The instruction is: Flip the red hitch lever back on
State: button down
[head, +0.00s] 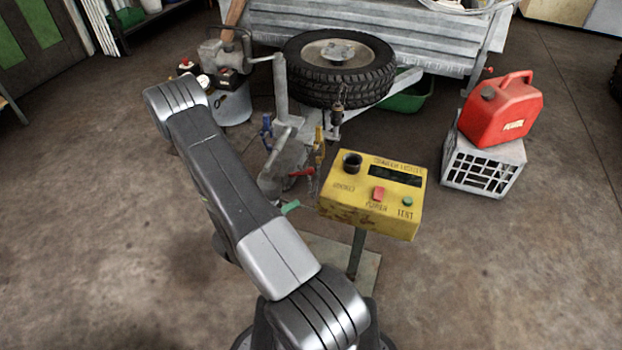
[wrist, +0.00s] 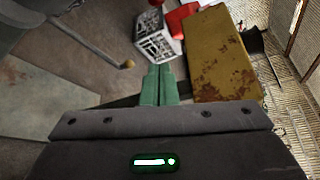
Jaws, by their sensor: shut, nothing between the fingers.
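The red hitch lever (head: 302,172) shows in the head view as a short red handle low on the grey trailer hitch, just left of the yellow control box. My gripper (head: 290,208) is below and slightly left of it, partly hidden by my arm. In the wrist view the green fingers of my gripper (wrist: 159,84) are pressed together with nothing between them. The red lever cannot be made out in the wrist view, and I see no contact with it in the head view.
The yellow control box (head: 371,193) stands on a post close right of my gripper; its rusty side (wrist: 225,60) fills the wrist view's upper right. A red fuel can (head: 501,110) sits on a white crate (head: 482,165). A spare wheel (head: 340,68) lies behind. Floor at left is clear.

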aim_at(301, 174)
jog(key=shift+d, duration=0.1)
jog(key=b+x, duration=0.2)
jog(key=x, duration=0.8)
jog(key=shift+f, duration=0.1)
jog(key=shift+w+a+r, duration=0.25)
jog(key=shift+w+a, duration=0.1)
jog(key=shift+w, duration=0.2)
jog(key=shift+w+a+r, duration=0.25)
jog(key=shift+w+a, duration=0.05)
jog(key=shift+w, duration=0.25)
jog(key=shift+w+a+r, duration=0.25)
jog(key=shift+w+a, duration=0.1)
jog(key=shift+w, duration=0.2)
jog(key=shift+a+r, duration=0.15)
jog(key=shift+r, duration=0.1)
